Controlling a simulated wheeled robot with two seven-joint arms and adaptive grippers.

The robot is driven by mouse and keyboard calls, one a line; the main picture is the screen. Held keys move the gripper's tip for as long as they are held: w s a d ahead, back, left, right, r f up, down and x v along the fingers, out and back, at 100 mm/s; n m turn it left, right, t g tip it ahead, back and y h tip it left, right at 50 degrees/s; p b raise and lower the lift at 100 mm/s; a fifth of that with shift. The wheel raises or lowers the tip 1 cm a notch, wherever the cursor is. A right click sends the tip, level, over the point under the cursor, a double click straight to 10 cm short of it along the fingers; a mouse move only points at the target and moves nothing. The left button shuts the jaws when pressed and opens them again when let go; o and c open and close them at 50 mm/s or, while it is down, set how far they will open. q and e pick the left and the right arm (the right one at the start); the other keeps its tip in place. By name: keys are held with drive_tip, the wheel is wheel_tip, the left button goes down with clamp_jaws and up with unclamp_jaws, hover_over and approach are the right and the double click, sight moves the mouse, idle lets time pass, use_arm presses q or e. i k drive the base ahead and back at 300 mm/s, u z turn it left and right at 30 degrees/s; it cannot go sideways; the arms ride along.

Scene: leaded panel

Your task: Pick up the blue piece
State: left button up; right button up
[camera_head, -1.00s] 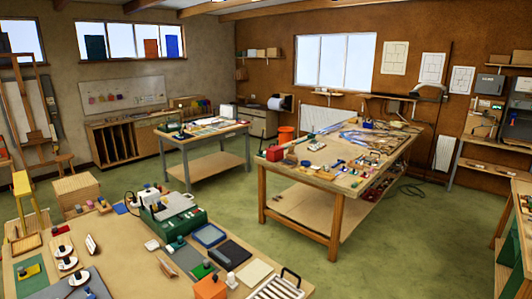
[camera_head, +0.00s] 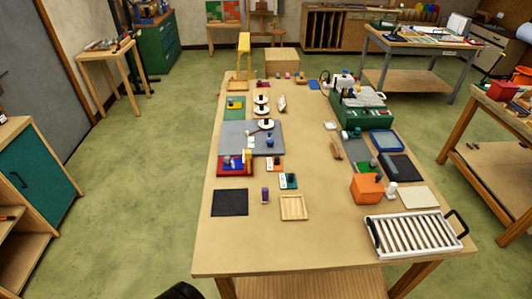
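Several blue things lie on the long workbench (camera_head: 232,262), and I cannot tell which one is the blue piece. A small blue object (camera_head: 270,140) stands on the grey mat left of the middle. A flat blue piece (camera_head: 313,85) lies near the far end. A blue-rimmed tray (camera_head: 387,141) is on the right side behind a black pad. Neither of my grippers shows. A dark rounded shape at the bottom edge may be part of my own body.
An orange block (camera_head: 366,189) and a white slatted rack (camera_head: 415,234) stand at the bench's right front. A black square (camera_head: 230,202) and a shallow wooden tray (camera_head: 294,207) lie near the front left. The front strip of the bench is bare. Green floor is open at left.

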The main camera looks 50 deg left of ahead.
sight(234, 164)
drive_tip(key=z, duration=1.3)
drive_tip(key=i, duration=0.75)
drive_tip(key=u, duration=3.45)
